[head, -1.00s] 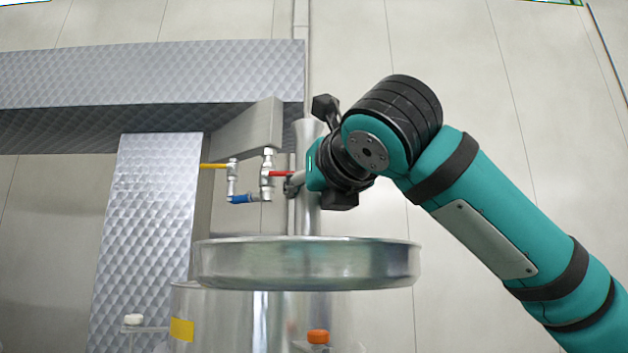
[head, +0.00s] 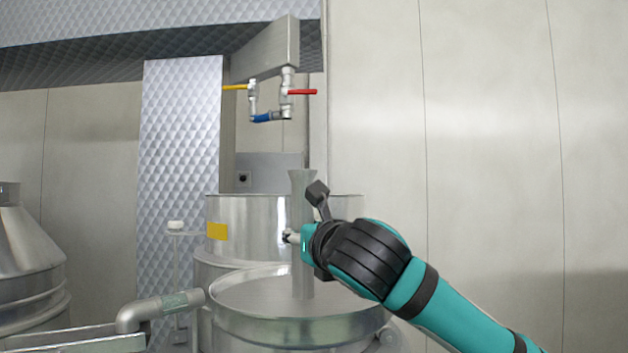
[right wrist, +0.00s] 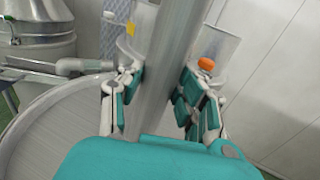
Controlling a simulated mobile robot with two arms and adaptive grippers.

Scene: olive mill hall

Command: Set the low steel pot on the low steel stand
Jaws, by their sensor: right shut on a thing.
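The low steel pot (head: 300,332) is a wide, shallow round vessel with a flared upright post (head: 303,185) rising from its middle. It sits low in the head view and looks level. My right gripper (head: 292,238) is shut on the post, well above the pot's floor. In the right wrist view the fingers (right wrist: 160,100) lie on both sides of the post, and the pot's floor (right wrist: 45,140) shows at left. I cannot make out the low steel stand, nor whether anything touches the pot's underside. My left gripper is not in view.
A tall steel drum (head: 240,215) with a yellow label stands close behind the pot. A steel pipe elbow (head: 150,310) is close at left, with a conical steel vessel (head: 25,250) beyond. Taps (head: 285,100) hang above. An orange cap (right wrist: 206,64) shows in the wrist view.

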